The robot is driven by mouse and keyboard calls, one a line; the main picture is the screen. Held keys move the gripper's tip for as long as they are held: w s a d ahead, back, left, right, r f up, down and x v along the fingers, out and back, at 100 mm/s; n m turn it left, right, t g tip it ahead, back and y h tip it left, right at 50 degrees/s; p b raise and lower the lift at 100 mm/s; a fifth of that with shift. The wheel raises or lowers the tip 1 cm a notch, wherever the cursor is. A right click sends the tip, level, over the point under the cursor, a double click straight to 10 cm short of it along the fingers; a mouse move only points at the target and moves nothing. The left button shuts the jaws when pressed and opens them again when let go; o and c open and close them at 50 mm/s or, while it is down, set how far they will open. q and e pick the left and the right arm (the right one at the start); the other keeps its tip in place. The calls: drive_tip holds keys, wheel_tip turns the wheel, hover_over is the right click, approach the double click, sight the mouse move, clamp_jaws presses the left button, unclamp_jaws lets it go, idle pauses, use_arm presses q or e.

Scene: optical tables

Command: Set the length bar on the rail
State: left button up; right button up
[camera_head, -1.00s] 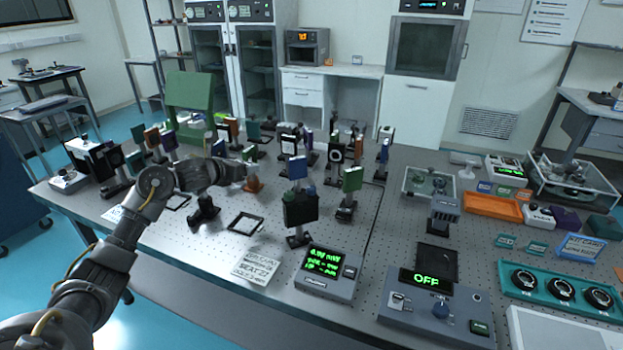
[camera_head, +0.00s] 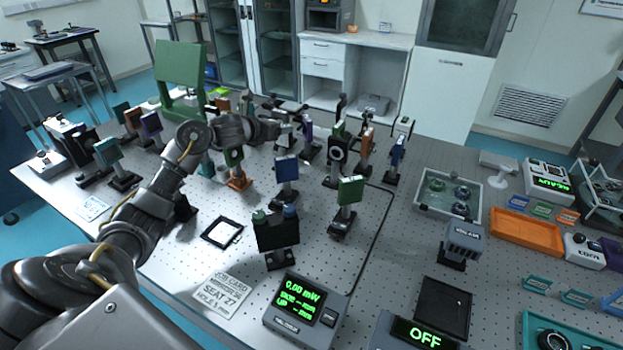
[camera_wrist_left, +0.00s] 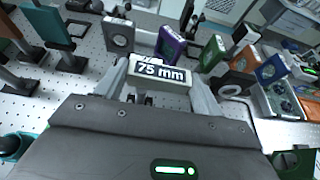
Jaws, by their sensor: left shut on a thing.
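My left gripper (camera_wrist_left: 160,74) is shut on a pale length bar (camera_wrist_left: 176,76) marked "75 mm", with one finger at each end. In the head view, my left gripper (camera_head: 272,128) is over the back middle of the optical table (camera_head: 330,270), among mounted optics; the bar cannot be made out there. In the left wrist view, a purple mount (camera_wrist_left: 171,46) and a green mount (camera_wrist_left: 213,50) stand just beyond the bar. I cannot clearly pick out the rail. My right gripper is not in view.
A blue-faced mount (camera_head: 287,168), a green-faced mount (camera_head: 351,190) and a dark two-knob mount (camera_head: 277,235) stand in front of my gripper. A power meter (camera_head: 303,305) reads 0.00 mW near the front. A job card (camera_head: 222,292) lies left of it.

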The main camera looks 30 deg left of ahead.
use_arm(q)
wheel_tip(320, 180, down, 4)
drive_tip(key=s+a, duration=0.1)
drive_tip(key=a, duration=0.1)
drive_tip(key=p, duration=0.2)
hover_over(273, 180)
drive_tip(key=shift+y, duration=0.3)
drive_tip(key=f, duration=0.9)
drive_tip(key=shift+d+f, duration=0.15)
drive_tip(key=shift+d, duration=0.05)
drive_tip(key=shift+f, duration=0.3)
drive_tip(key=shift+a+f, duration=0.15)
drive_tip(key=shift+f, duration=0.4)
wheel_tip(273, 180, down, 2)
drive_tip(key=shift+f, duration=0.55)
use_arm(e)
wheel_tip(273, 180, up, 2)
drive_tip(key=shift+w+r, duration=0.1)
